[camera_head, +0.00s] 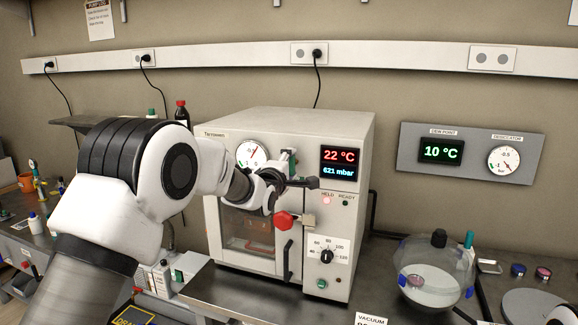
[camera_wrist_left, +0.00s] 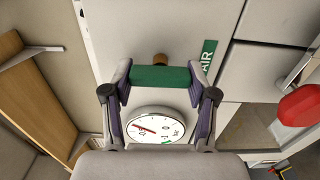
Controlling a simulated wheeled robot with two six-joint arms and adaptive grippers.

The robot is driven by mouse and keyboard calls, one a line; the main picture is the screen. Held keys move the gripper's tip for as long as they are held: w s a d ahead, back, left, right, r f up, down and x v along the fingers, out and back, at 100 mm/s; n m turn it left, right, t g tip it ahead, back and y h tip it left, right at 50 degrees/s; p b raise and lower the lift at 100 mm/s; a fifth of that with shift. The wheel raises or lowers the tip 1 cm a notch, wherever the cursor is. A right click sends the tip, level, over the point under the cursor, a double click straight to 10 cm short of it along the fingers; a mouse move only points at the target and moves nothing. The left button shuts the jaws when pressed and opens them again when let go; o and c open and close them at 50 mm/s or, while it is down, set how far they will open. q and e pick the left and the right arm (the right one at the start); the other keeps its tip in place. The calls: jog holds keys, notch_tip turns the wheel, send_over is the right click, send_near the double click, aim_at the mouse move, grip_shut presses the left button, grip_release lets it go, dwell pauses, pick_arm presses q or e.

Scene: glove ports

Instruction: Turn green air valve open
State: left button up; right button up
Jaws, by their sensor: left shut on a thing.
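The green air valve handle (camera_wrist_left: 160,77) is a short bar on the front of the vacuum oven (camera_head: 300,125). In the left wrist view it lies crosswise between both finger pads of my left gripper (camera_wrist_left: 161,80), with a brass stem behind it. A green AIR label (camera_wrist_left: 207,56) is beside it. In the head view my left gripper (camera_head: 288,183) is at the oven's upper front, and its fingers and wrist mostly hide the handle.
A red knob (camera_head: 284,220) sits just below my left gripper. A round gauge (camera_head: 251,154) is close to its upper left. The oven displays (camera_head: 340,163) read 22 °C and 621 mbar. A glass desiccator (camera_head: 433,285) stands on the bench at right.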

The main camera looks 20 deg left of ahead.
pick_arm(q)
jog(key=o, duration=0.9)
jog(key=shift+o, duration=1.3)
jog(key=shift+w+d, duration=0.15)
jog(key=s, duration=1.2)
jog(key=shift+a, duration=0.2)
